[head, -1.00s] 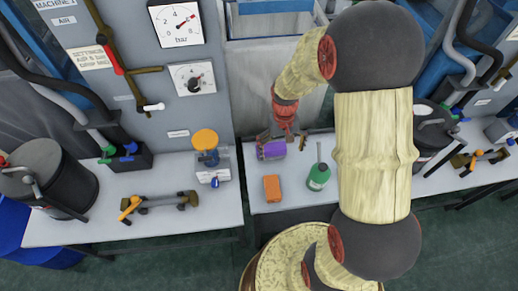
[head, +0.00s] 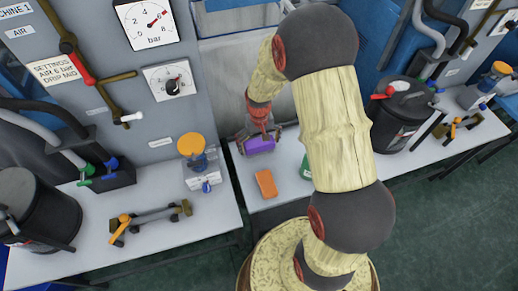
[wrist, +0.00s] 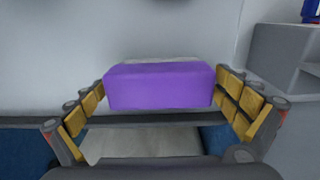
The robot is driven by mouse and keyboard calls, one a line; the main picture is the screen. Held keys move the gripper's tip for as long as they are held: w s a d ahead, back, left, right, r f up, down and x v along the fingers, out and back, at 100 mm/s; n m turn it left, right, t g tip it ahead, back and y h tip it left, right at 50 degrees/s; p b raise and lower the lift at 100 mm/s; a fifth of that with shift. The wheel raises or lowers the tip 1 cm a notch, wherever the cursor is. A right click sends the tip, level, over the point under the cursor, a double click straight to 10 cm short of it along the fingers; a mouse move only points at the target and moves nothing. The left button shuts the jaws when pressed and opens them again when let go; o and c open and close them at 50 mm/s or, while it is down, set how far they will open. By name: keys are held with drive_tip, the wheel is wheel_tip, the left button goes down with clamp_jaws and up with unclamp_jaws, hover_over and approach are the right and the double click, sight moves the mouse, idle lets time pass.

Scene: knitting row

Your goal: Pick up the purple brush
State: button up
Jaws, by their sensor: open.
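The purple brush (head: 260,144) lies on the light table near its back edge. It shows as a purple block with a pale strip along its far side in the wrist view (wrist: 160,86). My gripper (wrist: 162,108) is open, with its yellow-padded fingers to the left and right of the brush. A narrow gap shows on each side, so the fingers do not seem to press on it. In the head view my gripper (head: 262,134) is right at the brush, and its fingertips are partly hidden.
An orange block (head: 266,184) lies in front of the brush. A green bottle (head: 305,170) stands to the right, partly hidden by my arm. A grey unit with an orange cap (head: 192,146) stands on the left table. Machine panels rise behind.

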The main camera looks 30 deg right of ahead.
drive_tip(key=shift+f, duration=0.45)
drive_tip(key=shift+c, duration=0.9)
drive_tip(key=c, duration=0.7)
drive_tip(key=shift+c, duration=0.5)
